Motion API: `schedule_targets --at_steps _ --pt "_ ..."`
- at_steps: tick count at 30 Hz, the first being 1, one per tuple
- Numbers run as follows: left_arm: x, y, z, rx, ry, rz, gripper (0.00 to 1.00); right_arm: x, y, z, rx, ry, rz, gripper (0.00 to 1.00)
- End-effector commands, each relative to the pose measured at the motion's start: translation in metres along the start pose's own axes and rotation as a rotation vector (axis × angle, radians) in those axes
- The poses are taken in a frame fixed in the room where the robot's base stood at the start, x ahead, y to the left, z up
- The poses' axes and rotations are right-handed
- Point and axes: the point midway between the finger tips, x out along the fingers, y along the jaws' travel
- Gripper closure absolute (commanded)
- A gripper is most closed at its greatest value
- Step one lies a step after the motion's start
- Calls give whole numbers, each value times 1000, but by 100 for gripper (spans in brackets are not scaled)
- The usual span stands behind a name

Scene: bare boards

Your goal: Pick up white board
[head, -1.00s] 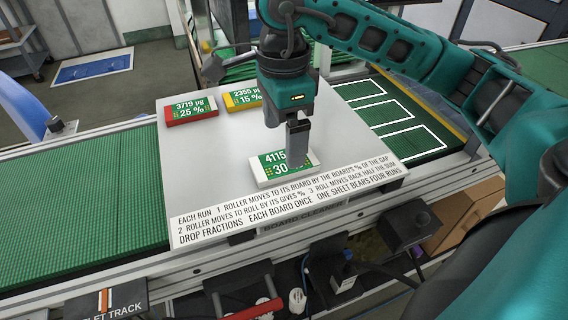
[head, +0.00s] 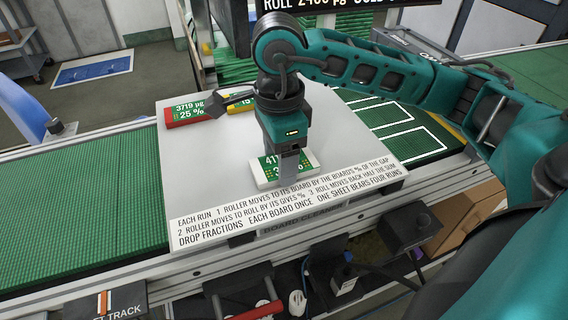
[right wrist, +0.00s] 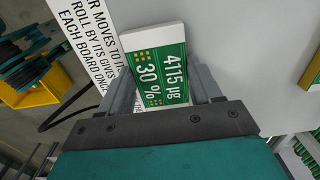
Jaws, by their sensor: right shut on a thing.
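The white board (head: 264,182) has a white edge and a green label; it reads 4115 µg and 30 % in the right wrist view (right wrist: 152,38). It lies on the grey cleaner plate (head: 215,150), near the printed rules. My right gripper (head: 289,178) points down at it and hides part of its label. In the right wrist view the two fingers stand on either side of the board, and the gripper (right wrist: 160,92) is shut on it. My left gripper is not clearly in view.
A red board (head: 186,112) marked 3719 µg, 25 % and a yellow board (head: 240,105) lie behind, partly covered by a dark pointed part. Green belt (head: 80,205) runs left; white-outlined slots (head: 410,140) are at right. A sign (head: 325,4) shows at the top.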

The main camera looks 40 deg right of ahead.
Motion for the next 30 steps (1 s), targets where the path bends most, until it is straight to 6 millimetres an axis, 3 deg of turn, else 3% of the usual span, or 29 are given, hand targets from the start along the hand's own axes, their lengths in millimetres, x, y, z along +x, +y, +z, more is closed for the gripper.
schedule_targets --at_steps 9,20,26,30 --pt "-1 0 2 0 -4 0 57 0 0 0 0 0 -1 69" --pt "-1 0 2 0 -6 1 57 -8 0 0 0 -2 -2 69" --pt "-3 0 1 1 -8 0 57 -36 -1 1 -1 -3 -6 69" --pt "-5 0 0 2 -9 -1 57 -76 -1 1 -1 -5 -8 69"
